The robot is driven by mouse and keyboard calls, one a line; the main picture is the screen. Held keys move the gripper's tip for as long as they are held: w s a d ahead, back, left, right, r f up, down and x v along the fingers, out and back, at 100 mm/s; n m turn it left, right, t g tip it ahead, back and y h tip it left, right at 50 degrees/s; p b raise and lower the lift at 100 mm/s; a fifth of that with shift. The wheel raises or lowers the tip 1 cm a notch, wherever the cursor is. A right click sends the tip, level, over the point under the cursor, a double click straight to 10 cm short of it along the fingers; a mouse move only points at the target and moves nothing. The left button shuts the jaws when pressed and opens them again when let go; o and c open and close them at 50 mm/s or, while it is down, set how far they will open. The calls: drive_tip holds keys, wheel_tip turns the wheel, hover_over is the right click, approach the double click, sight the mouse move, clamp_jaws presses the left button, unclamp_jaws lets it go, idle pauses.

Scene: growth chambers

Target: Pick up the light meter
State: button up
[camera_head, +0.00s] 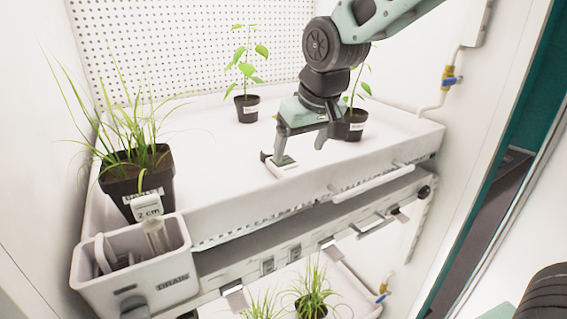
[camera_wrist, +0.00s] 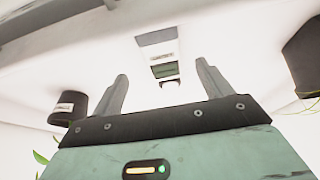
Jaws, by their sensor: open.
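The light meter appears to be the small pale device (camera_wrist: 156,40) with a grey panel, a label and a greenish patch, lying on the white tray in the wrist view. In the head view it seems to be the small pale thing (camera_head: 281,163) near the tray's front edge, partly hidden by a finger. My gripper (camera_head: 301,146) is open and points down just above and beside it. In the wrist view the two dark fingers (camera_wrist: 162,72) stand apart with the device showing between them; nothing is held.
On the white tray (camera_head: 225,165) stand a grass pot (camera_head: 150,180) at left and seedling pots (camera_head: 247,108) and (camera_head: 356,124) farther back. One is close behind my gripper. The tray's middle left is clear.

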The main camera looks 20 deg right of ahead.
sight(292, 168)
drive_tip(key=shift+p+x, duration=1.15)
drive_tip(key=shift+x, duration=2.15)
drive_tip(key=shift+a, duration=0.15)
drive_tip(key=c, duration=1.3)
drive_tip(key=shift+r, duration=0.15)
